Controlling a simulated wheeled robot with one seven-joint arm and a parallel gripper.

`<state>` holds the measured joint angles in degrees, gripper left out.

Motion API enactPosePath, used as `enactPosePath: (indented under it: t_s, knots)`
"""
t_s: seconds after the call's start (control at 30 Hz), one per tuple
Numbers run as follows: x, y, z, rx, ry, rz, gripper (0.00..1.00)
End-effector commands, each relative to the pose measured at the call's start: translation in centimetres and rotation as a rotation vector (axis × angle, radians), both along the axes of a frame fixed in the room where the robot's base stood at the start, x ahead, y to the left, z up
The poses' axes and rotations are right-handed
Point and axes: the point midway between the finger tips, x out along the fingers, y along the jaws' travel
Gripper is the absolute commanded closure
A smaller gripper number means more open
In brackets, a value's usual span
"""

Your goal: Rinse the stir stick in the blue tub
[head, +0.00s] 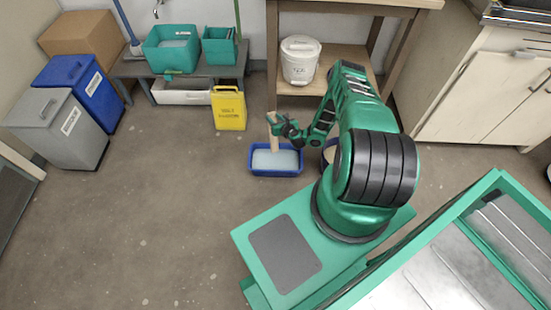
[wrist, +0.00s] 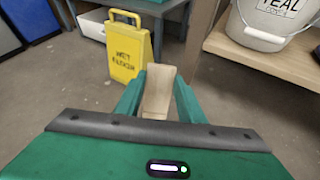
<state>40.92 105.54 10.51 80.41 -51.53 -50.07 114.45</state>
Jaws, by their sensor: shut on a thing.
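The blue tub (head: 292,174) sits on the floor near the middle of the head view, with pale liquid in it. My gripper (head: 277,129) is above the tub and shut on the wooden stir stick (head: 274,143). In the head view the stick hangs down over the tub, with its lower end at or near the liquid; I cannot tell whether it touches. In the wrist view my gripper (wrist: 158,95) shows its two green fingers on either side of the stick (wrist: 158,88). The tub is hidden in the wrist view.
A yellow wet-floor sign (head: 229,110) stands behind the tub to the left. A white bucket (head: 300,61) stands on a wooden shelf (head: 335,82) behind. A second bucket (head: 328,154) is partly hidden by my arm, right of the tub. Floor left of the tub is clear.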

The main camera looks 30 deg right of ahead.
Motion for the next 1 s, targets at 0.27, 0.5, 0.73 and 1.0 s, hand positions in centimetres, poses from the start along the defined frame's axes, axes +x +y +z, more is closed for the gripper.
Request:
enactPosePath:
  t_s: [0.27, 0.5, 0.73, 1.0]
  knots:
    - [0.0, -0.1, 0.9, 0.001, -0.001, -0.002, 0.96]
    - [0.1, 0.0, 3.0, 0.002, -0.001, -0.001, 0.96]
    - [0.0, -0.1, 4.7, 0.001, 0.0, -0.001, 0.96]
    - [0.0, 0.0, 5.0, 0.0, 0.0, 0.0, 0.96]
